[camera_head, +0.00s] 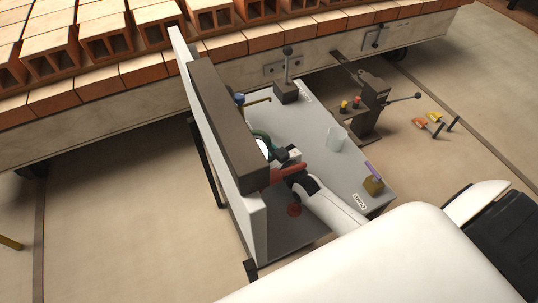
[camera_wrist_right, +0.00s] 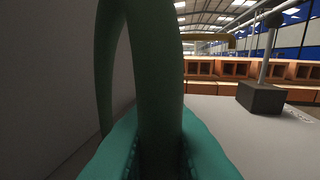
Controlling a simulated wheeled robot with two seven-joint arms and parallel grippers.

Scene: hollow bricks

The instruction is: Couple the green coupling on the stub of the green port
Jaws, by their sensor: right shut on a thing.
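The green coupling with its dark green hose (camera_head: 262,136) is close to the wall panel, at my right gripper (camera_head: 274,150). In the right wrist view, the teal fingers of my right gripper (camera_wrist_right: 163,158) are shut around a thick dark green curved piece (camera_wrist_right: 158,70), which rises between them and loops over to the left. The coupling's mouth is hidden. I cannot make out the stub of the green port; the gripper and the hose cover that area. I cannot tell whether coupling and stub touch. My left gripper is not in view.
A thick upright panel (camera_head: 228,125) borders the grey table (camera_head: 303,140) on the left. A red bar (camera_head: 288,174) lies close to my right wrist. A clear cup (camera_head: 337,138), a tan block (camera_head: 373,186) and a lever on a dark block (camera_head: 287,90) stand on the table. Bricks lie behind.

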